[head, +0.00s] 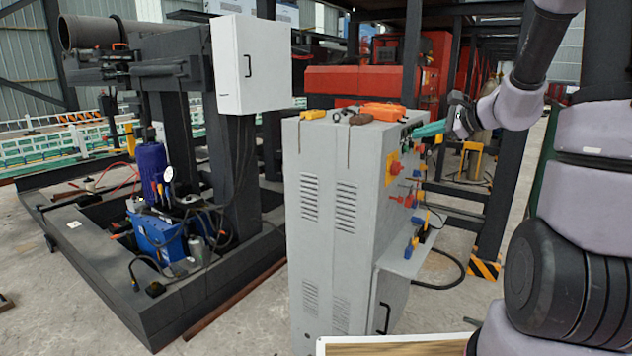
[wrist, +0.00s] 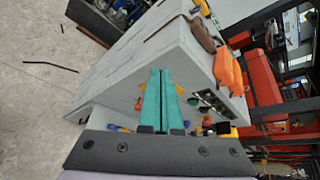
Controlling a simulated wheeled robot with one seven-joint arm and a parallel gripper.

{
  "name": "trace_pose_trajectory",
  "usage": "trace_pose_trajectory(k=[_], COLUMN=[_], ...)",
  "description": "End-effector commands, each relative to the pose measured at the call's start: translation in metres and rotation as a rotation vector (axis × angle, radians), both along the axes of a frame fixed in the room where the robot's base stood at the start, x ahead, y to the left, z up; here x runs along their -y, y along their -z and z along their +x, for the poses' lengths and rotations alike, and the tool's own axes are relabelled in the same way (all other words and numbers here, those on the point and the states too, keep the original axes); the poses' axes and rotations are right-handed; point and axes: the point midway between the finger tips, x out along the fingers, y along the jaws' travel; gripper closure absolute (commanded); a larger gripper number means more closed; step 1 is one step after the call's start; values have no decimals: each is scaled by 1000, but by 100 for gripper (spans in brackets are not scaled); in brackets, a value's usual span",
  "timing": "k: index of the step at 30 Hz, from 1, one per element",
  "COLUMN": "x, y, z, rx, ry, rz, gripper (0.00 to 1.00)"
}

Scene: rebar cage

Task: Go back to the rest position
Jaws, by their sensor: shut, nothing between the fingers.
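My gripper (head: 429,130) has green fingers and is beside the upper right of the grey control cabinet (head: 322,220) in the head view. In the wrist view the two green fingers of my gripper (wrist: 160,80) lie together, shut and empty. Beyond them are the cabinet's top and its panel face. An orange tool (head: 384,112) lies on top of the cabinet and also shows in the wrist view (wrist: 228,72). I cannot tell the exact gap between the fingertips and the cabinet.
The cabinet's panel carries a red knob on yellow (head: 393,168) and several other controls. A black frame (head: 235,180) with a blue pump unit (head: 158,238) stands to the left. A wooden-topped surface (head: 400,346) is at the bottom. Concrete floor (head: 250,320) is bare in front.

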Motion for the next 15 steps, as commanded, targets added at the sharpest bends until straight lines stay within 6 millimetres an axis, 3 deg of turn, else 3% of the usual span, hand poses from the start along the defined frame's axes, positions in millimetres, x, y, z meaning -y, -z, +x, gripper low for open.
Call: trace_pose_trajectory(k=[3, 6, 10, 15], x=[-42, -65, -78, -70], y=[-29, -42, -53, -62], z=[-49, -94, -150, -212], rx=[35, 61, 103, 175], ry=[-187, -332, -487, -629], rz=[-164, -327, -556, -877], gripper=[100, 100, 100, 100])
